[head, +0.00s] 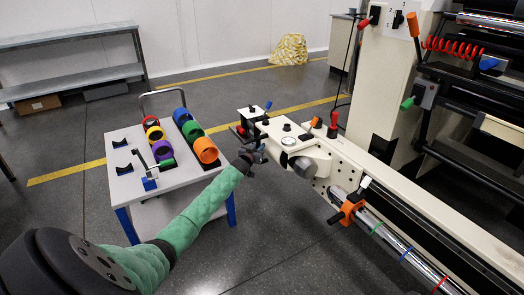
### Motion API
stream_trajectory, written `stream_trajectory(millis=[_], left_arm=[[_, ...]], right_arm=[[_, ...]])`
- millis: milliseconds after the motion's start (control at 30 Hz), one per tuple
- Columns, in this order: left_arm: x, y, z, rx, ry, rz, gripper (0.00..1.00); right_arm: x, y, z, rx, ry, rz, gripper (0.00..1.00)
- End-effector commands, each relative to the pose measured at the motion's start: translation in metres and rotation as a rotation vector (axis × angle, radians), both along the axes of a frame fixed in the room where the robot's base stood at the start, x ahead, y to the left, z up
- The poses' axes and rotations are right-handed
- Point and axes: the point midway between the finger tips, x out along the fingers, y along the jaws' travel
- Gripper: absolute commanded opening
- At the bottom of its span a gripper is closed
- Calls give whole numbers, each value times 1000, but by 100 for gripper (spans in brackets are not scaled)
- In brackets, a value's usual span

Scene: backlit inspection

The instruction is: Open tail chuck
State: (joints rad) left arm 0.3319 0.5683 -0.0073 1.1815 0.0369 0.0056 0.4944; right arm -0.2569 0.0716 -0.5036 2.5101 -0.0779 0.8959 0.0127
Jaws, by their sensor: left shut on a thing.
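My left arm, in a green sleeve, reaches from the bottom left to the near left end of the cream machine (300,150). My left gripper (255,146) is small and dark there, shut on a part of the machine's end that its fingers mostly hide. I cannot tell that part's exact shape; it may be the tail chuck's handle. A dark red part (240,130) shows just beside the gripper. A blue-tipped lever (268,105) stands above it. An orange clamp (350,208) sits on the shiny shaft to the right. My right gripper is not in view.
A white cart (130,190) with blue legs stands to the left, close to my arm. It carries several coloured rings, including an orange ring (205,150). Grey shelves (70,70) stand at the back left. A yellow patterned bag (289,49) lies by the wall.

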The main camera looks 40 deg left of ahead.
Motion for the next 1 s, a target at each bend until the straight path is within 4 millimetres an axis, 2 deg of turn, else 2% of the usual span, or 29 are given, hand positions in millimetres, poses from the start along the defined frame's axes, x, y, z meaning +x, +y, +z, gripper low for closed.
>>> stream_trajectory(millis=[400,433,500,833,1000], left_arm=[[1,3,0,0,0,0,0],[1,3,0,0,0,0,26],[1,3,0,0,0,0,39],[1,2,3,0,0,0,39],[1,2,23,0,-1,-1,39]], right_arm=[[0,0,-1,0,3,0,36],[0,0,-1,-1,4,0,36],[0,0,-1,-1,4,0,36],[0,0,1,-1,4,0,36],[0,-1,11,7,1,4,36]])
